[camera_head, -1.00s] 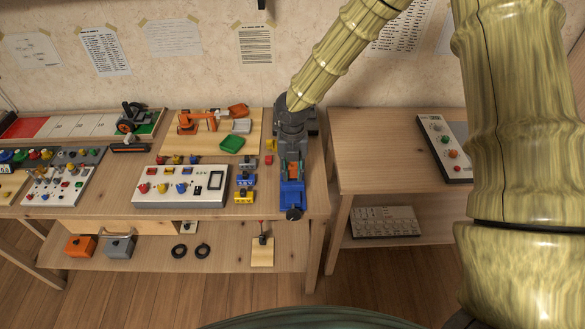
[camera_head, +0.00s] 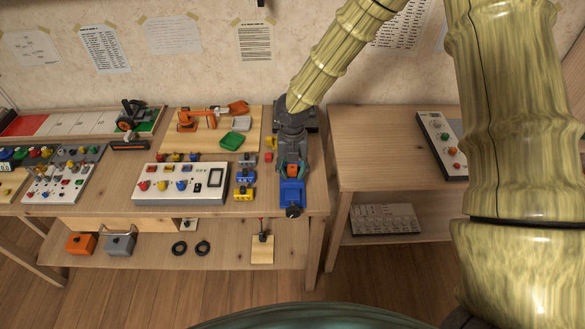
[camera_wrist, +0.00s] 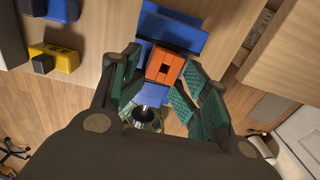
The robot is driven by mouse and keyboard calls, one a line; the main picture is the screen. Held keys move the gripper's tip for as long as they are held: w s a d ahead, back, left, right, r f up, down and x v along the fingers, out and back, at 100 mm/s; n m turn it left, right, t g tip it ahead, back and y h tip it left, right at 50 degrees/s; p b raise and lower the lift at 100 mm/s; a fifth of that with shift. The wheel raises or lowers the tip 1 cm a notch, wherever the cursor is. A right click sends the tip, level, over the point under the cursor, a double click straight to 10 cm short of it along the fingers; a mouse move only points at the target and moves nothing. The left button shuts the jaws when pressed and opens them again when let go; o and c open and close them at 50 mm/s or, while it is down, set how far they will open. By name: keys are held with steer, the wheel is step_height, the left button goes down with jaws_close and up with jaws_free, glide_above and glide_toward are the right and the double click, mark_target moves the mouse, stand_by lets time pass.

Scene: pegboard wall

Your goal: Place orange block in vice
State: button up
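The orange block (camera_wrist: 165,65) sits at the blue vice (camera_wrist: 172,35), with blue vice parts above and below it in the wrist view. It looks to be between the jaws; how deep it sits I cannot tell. In the head view the block (camera_head: 293,170) shows just behind the blue vice body (camera_head: 292,194). My gripper (camera_wrist: 160,88) is open, its green-padded fingers spread on either side of the block. A gap shows between the left finger and the block. The gripper (camera_head: 293,168) points down over the vice in the head view.
A small red block (camera_head: 268,157) lies close to my arm. A gap separates this bench from the right table (camera_head: 375,150).

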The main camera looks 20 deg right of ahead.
mark_target(292, 170)
stand_by(0.5)
steer(key=shift+r, duration=0.25)
step_height(292, 170, up, 13)
steer(key=b, duration=0.1)
steer(key=shift+f, duration=0.15)
stand_by(2.3)
